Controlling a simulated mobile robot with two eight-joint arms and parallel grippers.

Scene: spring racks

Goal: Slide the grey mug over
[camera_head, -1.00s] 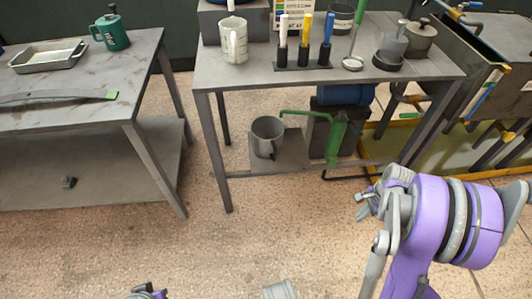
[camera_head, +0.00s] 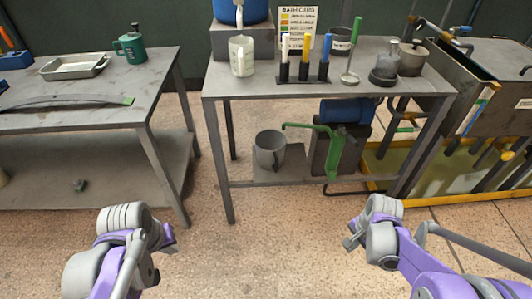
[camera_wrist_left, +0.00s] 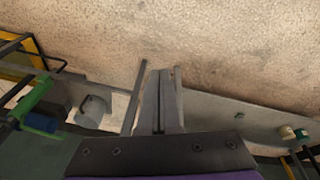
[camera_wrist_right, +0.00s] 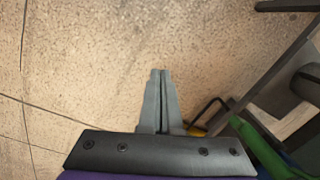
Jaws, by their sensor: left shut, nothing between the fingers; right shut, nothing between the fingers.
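A grey, open-topped mug-like vessel (camera_head: 269,152) with a side handle stands upright on the low shelf of the middle table. It also shows at the left of the left wrist view (camera_wrist_left: 92,111). A paler mug (camera_head: 241,57) with markings stands on the tabletop above; a dark grey cup (camera_head: 341,40) stands further right. My left gripper (camera_head: 169,244) is shut and empty, in front of and left of the middle table. My right gripper (camera_head: 352,238) is shut and empty, in front of the table's right part. Neither touches a mug.
A green hand pump (camera_head: 335,155) stands just right of the low-shelf vessel. A rack of coloured-handled tools (camera_head: 303,80) and pots fill the tabletop (camera_head: 222,84). A left table (camera_head: 150,75) and a yellow-edged tank (camera_head: 470,197) flank it. The floor in front is clear.

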